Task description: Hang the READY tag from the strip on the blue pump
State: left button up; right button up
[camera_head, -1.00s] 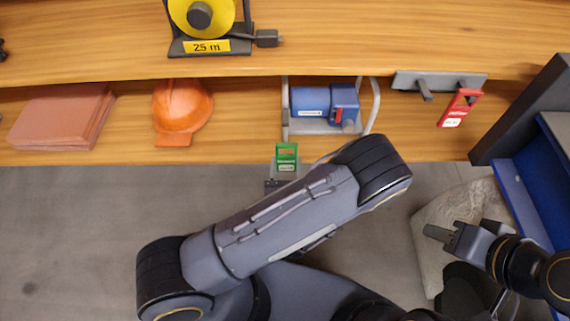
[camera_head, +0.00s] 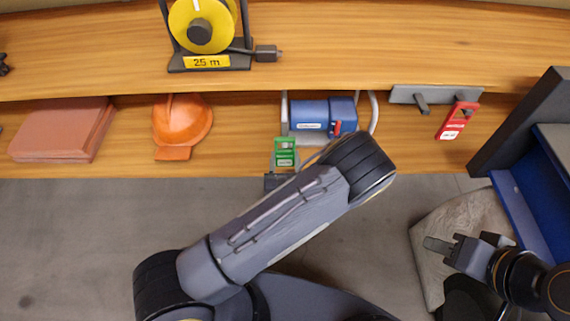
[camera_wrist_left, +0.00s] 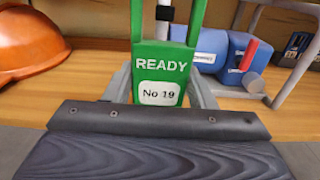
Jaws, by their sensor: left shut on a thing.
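The green READY tag (camera_head: 285,150) is upright in my left gripper (camera_head: 280,176), which is shut on its lower end. In the left wrist view the tag (camera_wrist_left: 160,72) reads READY, No 19, and has an open loop on top. The blue pump (camera_head: 310,113) with a red lever (camera_head: 337,127) sits in a grey frame on the lower shelf, just behind the tag. The pump (camera_wrist_left: 212,48) also shows behind the tag's right side in the left wrist view. The grey strip (camera_head: 436,95) holds a red tag (camera_head: 457,121); its left peg is bare. My right gripper (camera_head: 440,245) is at the lower right, its opening unclear.
An orange helmet (camera_head: 182,122) and reddish-brown slabs (camera_head: 60,130) lie left of the pump. A yellow reel (camera_head: 203,25) stands on the upper shelf. A blue bin (camera_head: 530,210) and a pale sack (camera_head: 435,230) are at the right. My left arm crosses the middle.

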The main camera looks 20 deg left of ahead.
pick_arm(q)
jog(key=shift+w+a+f+b, duration=0.15)
jog(key=shift+w+a+f, duration=0.1)
jog(key=shift+w, duration=0.35)
jog(key=shift+w+a+f+b, duration=0.1)
jog(key=shift+w+f+b, duration=0.1)
jog(key=shift+w, duration=0.45)
jog(key=shift+w+a+f+b, duration=0.1)
jog(key=shift+w+a+f, duration=0.15)
jog(key=shift+w, duration=0.35)
jog(key=o, duration=1)
jog(key=shift+c, duration=0.3)
jog(key=shift+s+d, duration=0.1)
jog(key=shift+c, duration=0.2)
jog(key=shift+v, duration=4.35)
